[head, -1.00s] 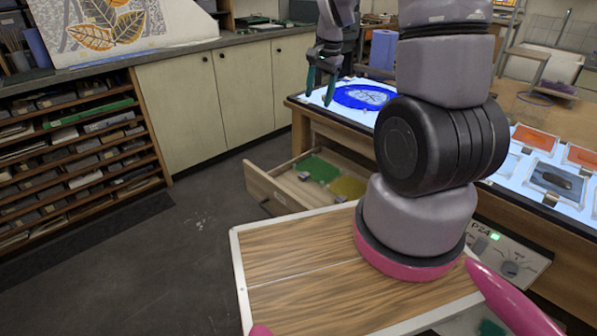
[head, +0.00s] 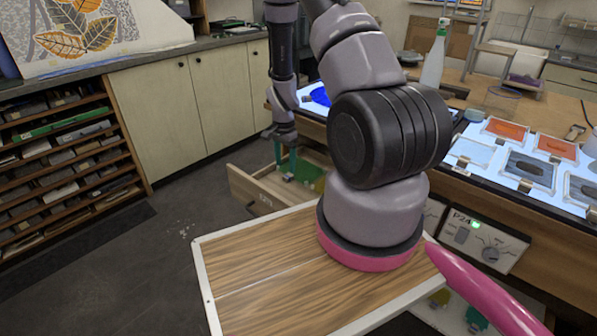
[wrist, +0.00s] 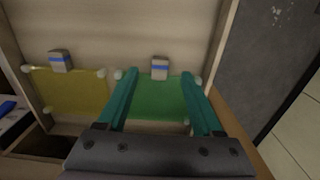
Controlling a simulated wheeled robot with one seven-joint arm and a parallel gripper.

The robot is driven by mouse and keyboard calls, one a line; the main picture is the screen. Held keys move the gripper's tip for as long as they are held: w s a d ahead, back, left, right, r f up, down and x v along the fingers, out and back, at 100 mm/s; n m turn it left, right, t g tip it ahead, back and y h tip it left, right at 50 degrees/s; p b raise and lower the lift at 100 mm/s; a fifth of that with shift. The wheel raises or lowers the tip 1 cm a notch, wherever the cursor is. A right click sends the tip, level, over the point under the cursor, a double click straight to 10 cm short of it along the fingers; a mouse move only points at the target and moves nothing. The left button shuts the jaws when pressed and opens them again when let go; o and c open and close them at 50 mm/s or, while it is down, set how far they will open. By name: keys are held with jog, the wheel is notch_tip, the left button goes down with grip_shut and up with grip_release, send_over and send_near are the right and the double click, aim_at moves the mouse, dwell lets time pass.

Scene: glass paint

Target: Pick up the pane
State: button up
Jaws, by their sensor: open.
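A green pane (wrist: 158,102) lies flat in the open wooden drawer (head: 250,190). In the head view part of the green pane (head: 309,173) shows beside my gripper (head: 285,160), which points down over the drawer. A yellow pane (wrist: 72,93) lies to the left of the green one in the wrist view. My gripper (wrist: 158,76) is open there, its teal fingers on either side of the green pane's middle, with nothing held. Contact between fingers and pane cannot be told. A small grey block with a blue stripe (wrist: 159,68) sits at the green pane's far edge.
The drawer's walls close in around the panes; its side wall (wrist: 222,50) is near my right finger. A lit table (head: 470,178) with orange and grey panes stands above and right. The floor (head: 150,250) left of the drawer is clear.

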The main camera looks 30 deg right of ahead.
aim_at(287, 176)
jog(key=shift+w+d+f, duration=0.1)
jog(key=shift+d+f, duration=0.05)
jog(key=shift+f, duration=1.2)
jog(key=shift+w+d+f, duration=0.1)
jog(key=shift+f, duration=1.25)
grip_shut()
